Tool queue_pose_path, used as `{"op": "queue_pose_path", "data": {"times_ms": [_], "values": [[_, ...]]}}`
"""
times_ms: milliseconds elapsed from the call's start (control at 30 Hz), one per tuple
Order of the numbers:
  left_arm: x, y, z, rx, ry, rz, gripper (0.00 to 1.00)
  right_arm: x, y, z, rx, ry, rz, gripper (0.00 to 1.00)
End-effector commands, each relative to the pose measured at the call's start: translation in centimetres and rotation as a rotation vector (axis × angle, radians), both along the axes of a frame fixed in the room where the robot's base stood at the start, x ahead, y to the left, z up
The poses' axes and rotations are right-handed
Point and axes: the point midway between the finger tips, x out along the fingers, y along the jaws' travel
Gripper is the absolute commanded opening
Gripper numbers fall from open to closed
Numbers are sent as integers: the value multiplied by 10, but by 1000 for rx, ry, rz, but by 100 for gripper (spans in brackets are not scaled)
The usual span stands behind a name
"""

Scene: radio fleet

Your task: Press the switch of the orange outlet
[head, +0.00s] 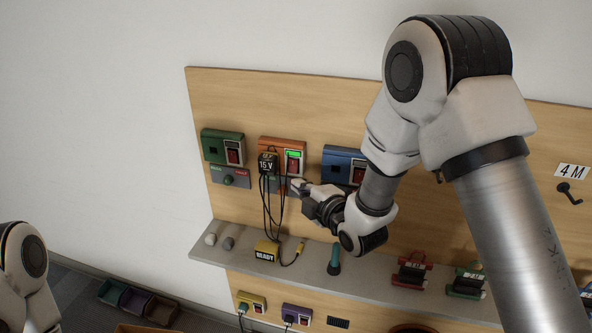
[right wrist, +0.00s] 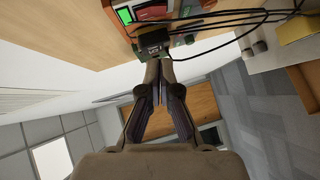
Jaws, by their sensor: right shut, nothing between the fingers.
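The orange outlet (head: 283,143) is on the wooden wall panel, between a green and a blue outlet. Its red switch (head: 292,165) sits on its right side under a lit green display (head: 293,154). A black adapter marked 15 V (head: 267,163) covers its left side, with cables hanging down. My right gripper (head: 297,185) is shut and empty, just below the switch and apart from it in the head view. In the right wrist view the red switch (right wrist: 152,11) shows beyond the shut fingertips (right wrist: 158,64). Only part of my left arm shows; its gripper is out of view.
The green outlet (head: 222,145) and the blue outlet (head: 340,160) flank it, the blue one partly behind my right arm. A grey shelf (head: 310,262) below holds a yellow READY box (head: 266,252), a teal-handled tool (head: 334,262) and radios (head: 411,270). Cables hang left of my gripper.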

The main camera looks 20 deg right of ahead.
Motion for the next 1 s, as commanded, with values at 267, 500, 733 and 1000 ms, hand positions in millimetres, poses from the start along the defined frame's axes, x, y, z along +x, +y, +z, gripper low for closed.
{"op": "queue_pose_path", "data": {"times_ms": [267, 500, 733, 1000], "values": [[0, 0, 27, 0, 0, 0, 40, 55, 1, -8, 3, 1, -3, 0], [0, 0, 34, 0, 0, 0, 40, 74, -12, -18, 1, 0, -1, 0], [0, 0, 33, 0, 0, 0, 40, 75, -13, -19, 0, 0, -1, 0], [0, 0, 6, 0, -1, 0, 40, 79, -15, -30, -27, -44, -1, 0]]}}
